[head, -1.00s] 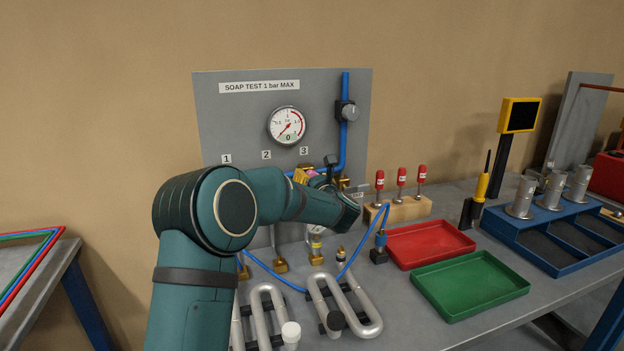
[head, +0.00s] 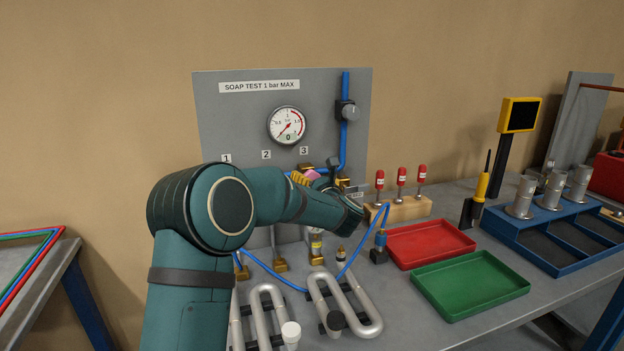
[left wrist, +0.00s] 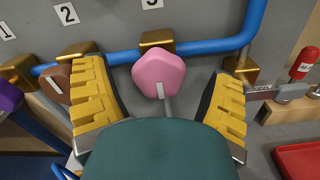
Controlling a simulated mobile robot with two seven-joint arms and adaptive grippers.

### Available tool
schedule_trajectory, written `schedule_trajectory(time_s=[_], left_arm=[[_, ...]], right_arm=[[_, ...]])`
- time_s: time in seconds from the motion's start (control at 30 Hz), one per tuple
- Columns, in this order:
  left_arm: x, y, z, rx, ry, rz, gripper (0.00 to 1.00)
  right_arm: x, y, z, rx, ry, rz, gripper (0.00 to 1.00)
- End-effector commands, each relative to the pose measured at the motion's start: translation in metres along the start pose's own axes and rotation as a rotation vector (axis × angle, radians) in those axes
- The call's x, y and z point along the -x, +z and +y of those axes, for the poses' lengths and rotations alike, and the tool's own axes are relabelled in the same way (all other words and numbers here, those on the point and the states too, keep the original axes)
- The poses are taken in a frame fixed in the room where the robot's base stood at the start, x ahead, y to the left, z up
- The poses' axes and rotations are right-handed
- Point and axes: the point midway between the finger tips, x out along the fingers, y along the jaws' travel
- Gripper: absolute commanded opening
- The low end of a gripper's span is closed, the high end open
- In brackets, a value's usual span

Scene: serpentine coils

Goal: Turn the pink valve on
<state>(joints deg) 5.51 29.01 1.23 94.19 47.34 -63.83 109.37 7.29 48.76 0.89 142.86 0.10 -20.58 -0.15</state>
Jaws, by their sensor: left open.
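The pink valve (left wrist: 158,74) has a rounded knob with a white mark pointing down the picture, on a grey stem. It sits below label 3 on the grey panel, and a small bit of it shows in the head view (head: 311,175). My left gripper (left wrist: 162,88) is open, with one yellow-padded finger on each side of the pink knob. Gaps show between knob and both pads. In the head view my left gripper (head: 314,178) is at the panel, largely hidden by its own arm. My right gripper is not in view.
A brown valve (left wrist: 57,84) and a purple valve (left wrist: 9,96) sit left of the gripper. A blue pipe (left wrist: 205,47) runs behind the knob. The gauge (head: 287,125) points near its low end. Red (head: 430,244) and green (head: 470,285) trays lie right.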

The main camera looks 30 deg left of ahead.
Motion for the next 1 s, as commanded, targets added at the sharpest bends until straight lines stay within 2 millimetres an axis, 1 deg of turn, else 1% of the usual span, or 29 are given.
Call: schedule_trajectory(time_s=[0.03,0.3,0.4,0.5,0.7,1.0], left_arm=[[0.010,0.001,-0.001,0.000,-0.004,-0.001,0.84],[0.065,0.001,-0.001,0.000,-0.004,-0.001,0.84],[0.082,0.001,-0.001,0.001,-0.004,-0.001,0.84],[0.094,0.001,0.000,0.001,-0.003,-0.001,0.84],[0.104,0.000,0.000,0.001,-0.001,0.000,0.84],[0.104,0.000,0.000,0.001,-0.001,0.000,0.84]], right_arm=[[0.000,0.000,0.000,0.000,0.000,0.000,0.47],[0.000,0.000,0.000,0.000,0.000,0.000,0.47],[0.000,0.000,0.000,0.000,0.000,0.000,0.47],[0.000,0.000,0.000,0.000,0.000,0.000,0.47],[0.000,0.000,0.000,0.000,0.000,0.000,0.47],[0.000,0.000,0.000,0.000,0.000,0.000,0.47]])
